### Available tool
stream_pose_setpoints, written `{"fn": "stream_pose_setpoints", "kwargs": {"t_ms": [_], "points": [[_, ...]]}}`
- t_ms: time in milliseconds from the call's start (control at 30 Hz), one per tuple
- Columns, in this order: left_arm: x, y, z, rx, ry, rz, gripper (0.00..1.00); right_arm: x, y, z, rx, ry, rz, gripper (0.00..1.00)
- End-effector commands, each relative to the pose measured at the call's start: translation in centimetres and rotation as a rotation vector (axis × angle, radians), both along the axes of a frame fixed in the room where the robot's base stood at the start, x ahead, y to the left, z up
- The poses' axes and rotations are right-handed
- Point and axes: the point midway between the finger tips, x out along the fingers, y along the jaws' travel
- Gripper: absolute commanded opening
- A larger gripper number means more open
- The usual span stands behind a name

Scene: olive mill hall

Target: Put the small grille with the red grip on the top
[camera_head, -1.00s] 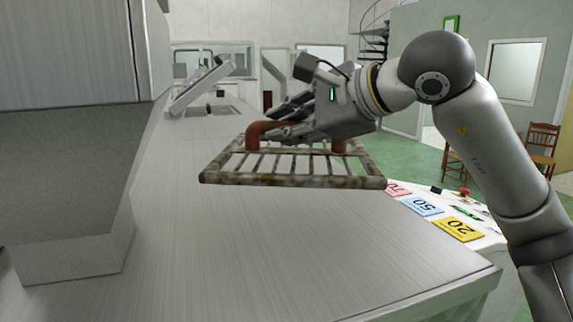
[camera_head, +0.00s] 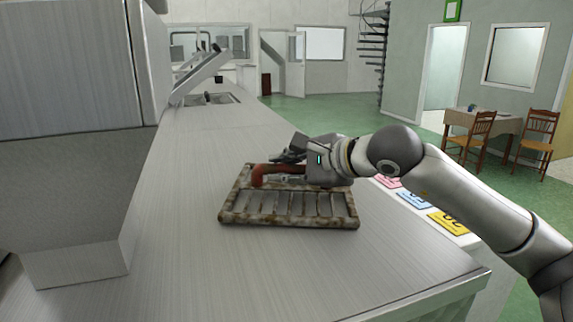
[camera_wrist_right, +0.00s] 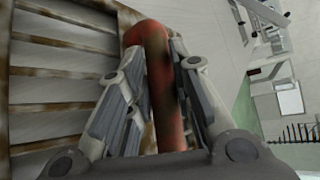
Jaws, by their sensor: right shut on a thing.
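The small grille (camera_head: 290,221) has a rusty, slatted frame and a red grip (camera_head: 258,176). In the head view it lies flat at, or very close above, the metal top (camera_head: 200,265); I cannot tell whether it touches. My right gripper (camera_head: 287,172) is over the grille's far part, shut on the red grip. In the right wrist view the red grip (camera_wrist_right: 163,85) runs between my two fingers, with the grille's slats (camera_wrist_right: 60,75) to the left. Part of the grip is hidden by the gripper. My left gripper is not in view.
A large metal housing (camera_head: 75,130) stands on the left of the top. A tilted lid (camera_head: 200,78) and a recess (camera_head: 208,99) lie farther back. Coloured number cards (camera_head: 413,199) lie on a panel at the right. The top is clear in front of the grille.

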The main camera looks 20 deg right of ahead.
Motion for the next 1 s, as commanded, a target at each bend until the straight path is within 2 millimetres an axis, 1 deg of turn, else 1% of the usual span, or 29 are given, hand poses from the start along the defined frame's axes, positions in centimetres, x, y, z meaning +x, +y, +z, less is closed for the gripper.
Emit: {"fn": "stream_pose_setpoints", "kwargs": {"t_ms": [167, 200, 333, 367, 700, 767, 867, 1000], "points": [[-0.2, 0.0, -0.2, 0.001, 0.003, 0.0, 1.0, 0.0, 0.0, 0.1, 0.001, -0.004, 0.0, 0.0], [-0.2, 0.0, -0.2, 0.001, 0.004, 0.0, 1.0, 0.0, 0.0, -0.1, 0.0, 0.001, 0.0, 0.24], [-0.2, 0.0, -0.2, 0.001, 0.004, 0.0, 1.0, 0.0, 0.0, -0.1, 0.0, 0.001, 0.0, 0.41], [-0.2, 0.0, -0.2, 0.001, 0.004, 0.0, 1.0, 0.0, 0.0, -0.1, 0.0, 0.001, 0.001, 0.43], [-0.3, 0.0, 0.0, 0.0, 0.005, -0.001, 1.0, 0.0, 0.0, 0.0, -0.001, 0.003, 0.001, 0.43], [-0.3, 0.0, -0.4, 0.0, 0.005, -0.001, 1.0, -0.4, -0.2, 0.0, 0.0, 0.002, 0.001, 0.43], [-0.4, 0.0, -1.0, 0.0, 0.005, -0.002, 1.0, -1.5, -0.7, 0.5, -0.001, -0.001, 0.0, 0.43], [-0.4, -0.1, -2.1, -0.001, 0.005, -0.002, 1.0, -3.9, -2.0, 1.5, -0.001, -0.003, -0.001, 0.43]]}}
